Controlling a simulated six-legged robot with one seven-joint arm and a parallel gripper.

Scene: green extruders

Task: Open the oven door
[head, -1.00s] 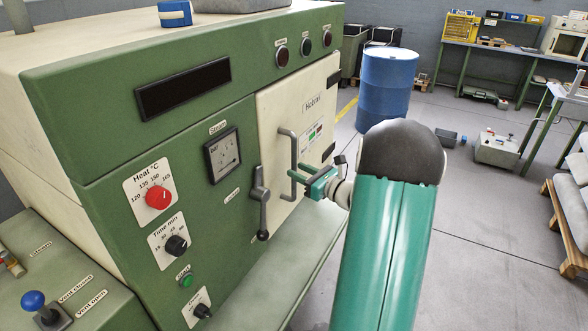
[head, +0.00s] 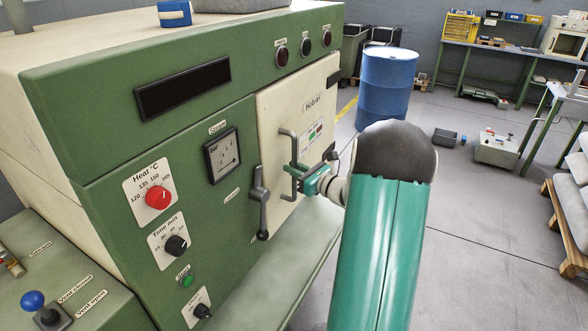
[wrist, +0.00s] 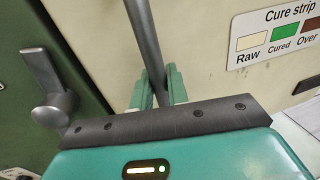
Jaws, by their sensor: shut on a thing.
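The oven door (head: 285,110) is a cream panel on the green machine front, and it looks closed. Its grey bar handle (head: 294,150) stands upright on the door; it also shows in the wrist view (wrist: 144,35). My green gripper (head: 301,178) is at the lower part of this handle. In the wrist view its two fingers (wrist: 159,88) lie on either side of the bar, shut on it. A grey latch lever (head: 259,195) hangs down on the green panel left of the door; it shows at the left of the wrist view (wrist: 50,85).
The green machine (head: 110,130) carries a red heat knob (head: 158,197), a time knob (head: 176,244) and a gauge (head: 223,155). A pale ledge (head: 270,255) runs below the door. A blue barrel (head: 386,88) stands behind, on open grey floor.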

